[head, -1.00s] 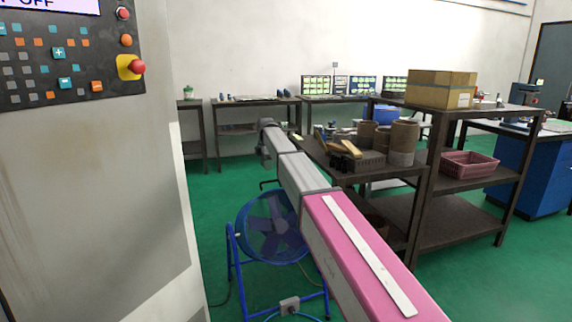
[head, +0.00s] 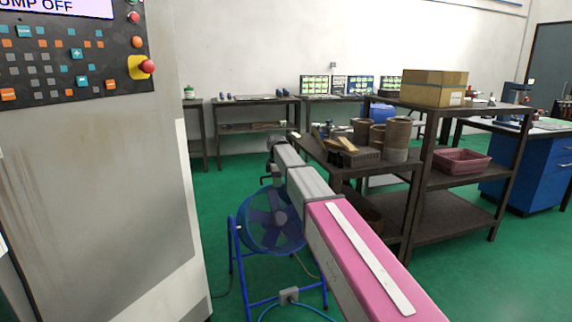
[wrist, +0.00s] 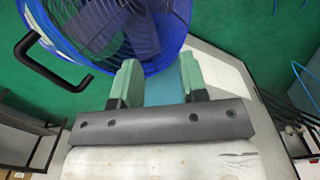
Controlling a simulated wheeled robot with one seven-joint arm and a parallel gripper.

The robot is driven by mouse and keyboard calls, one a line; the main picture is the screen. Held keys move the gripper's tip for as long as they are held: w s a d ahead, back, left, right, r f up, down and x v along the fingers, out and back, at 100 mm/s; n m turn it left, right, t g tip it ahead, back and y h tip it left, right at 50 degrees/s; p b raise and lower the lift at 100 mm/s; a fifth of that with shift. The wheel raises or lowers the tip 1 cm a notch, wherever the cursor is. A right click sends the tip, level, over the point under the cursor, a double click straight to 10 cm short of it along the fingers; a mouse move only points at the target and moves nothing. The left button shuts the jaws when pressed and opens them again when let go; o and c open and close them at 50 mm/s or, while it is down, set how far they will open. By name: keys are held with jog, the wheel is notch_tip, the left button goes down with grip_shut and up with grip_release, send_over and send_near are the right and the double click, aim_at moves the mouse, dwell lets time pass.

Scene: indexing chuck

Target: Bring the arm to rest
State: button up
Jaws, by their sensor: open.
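My arm, with a pink link and grey links beyond it, stretches forward over the floor in the head view. My gripper is at its far end and is too small and hidden there to make out. In the wrist view my gripper (wrist: 160,85) shows two green fingers standing apart, with nothing held between them. A blue fan (head: 271,220) stands on the floor below and left of the arm. It also fills the top of the wrist view (wrist: 120,28), beyond the fingers.
A machine cabinet with a control panel (head: 75,52) stands close on the left. Dark shelves (head: 465,190) with a cardboard box (head: 434,88) and a pink crate (head: 461,161) stand on the right. A bench (head: 258,108) lines the back wall. Green floor lies open around the fan.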

jog(key=s+d+f+m, duration=0.6)
jog(key=s+d+f, duration=0.1)
jog(key=s, duration=0.5)
jog(key=s+d+f+m, duration=0.7)
jog(key=s+d+f, duration=0.1)
jog(key=s, duration=0.3)
jog(key=s+d+f+m, duration=0.6)
jog(key=s+d+f, duration=0.2)
jog(key=s, duration=0.4)
jog(key=shift+s+f, duration=0.35)
